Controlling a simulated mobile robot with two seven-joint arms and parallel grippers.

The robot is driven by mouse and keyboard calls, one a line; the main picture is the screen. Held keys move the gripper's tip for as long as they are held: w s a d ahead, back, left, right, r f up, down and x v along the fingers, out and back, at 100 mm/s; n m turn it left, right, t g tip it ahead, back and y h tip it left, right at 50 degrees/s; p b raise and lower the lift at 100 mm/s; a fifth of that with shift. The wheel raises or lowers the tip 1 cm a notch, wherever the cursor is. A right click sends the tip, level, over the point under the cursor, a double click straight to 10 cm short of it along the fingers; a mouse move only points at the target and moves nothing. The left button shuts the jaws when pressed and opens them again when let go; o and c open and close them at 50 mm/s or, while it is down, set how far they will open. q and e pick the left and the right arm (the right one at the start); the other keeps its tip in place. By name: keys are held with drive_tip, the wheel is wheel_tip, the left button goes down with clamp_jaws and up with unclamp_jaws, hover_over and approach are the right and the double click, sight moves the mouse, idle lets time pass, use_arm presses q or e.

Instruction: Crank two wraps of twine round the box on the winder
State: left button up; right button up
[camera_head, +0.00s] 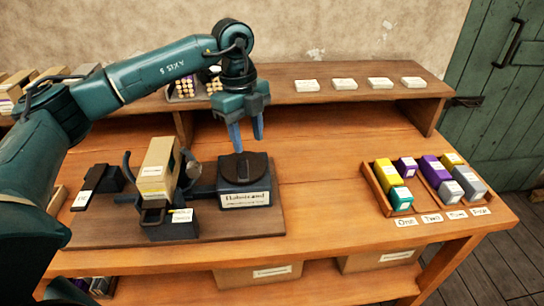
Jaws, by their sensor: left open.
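A tan box (158,165) with white labels stands in the dark winder (168,226) on a brown base board at the left of the table. A dark block with a round black top (243,168) and a white front label stands to its right, joined to the winder by a dark piece. My left gripper (248,142) points down just above and behind this round top, open and apparently empty. I cannot make out any twine around the box. A crank handle is not clearly visible. My right gripper is out of view.
A tray (372,186) of coloured boxes stands on the right, with labelled cards in front. Several white cards (343,84) lie on the raised back shelf. A small black labelled device (98,188) sits left of the winder. The table between winder and tray is clear.

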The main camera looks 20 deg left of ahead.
sight(242, 159)
use_arm(q)
drive_tip(key=shift+n+y, duration=0.5)
drive_tip(key=shift+y, duration=0.1)
drive_tip(key=a+f, duration=0.1)
drive_tip(key=f, duration=0.2)
drive_tip(key=f+p, duration=0.1)
drive_tip(key=f, duration=0.3)
drive_tip(key=w+a+f+p, duration=0.1)
drive_tip(key=f, duration=0.3)
drive_tip(key=shift+a+f, duration=0.15)
drive_tip(key=shift+a, duration=0.15)
clamp_jaws()
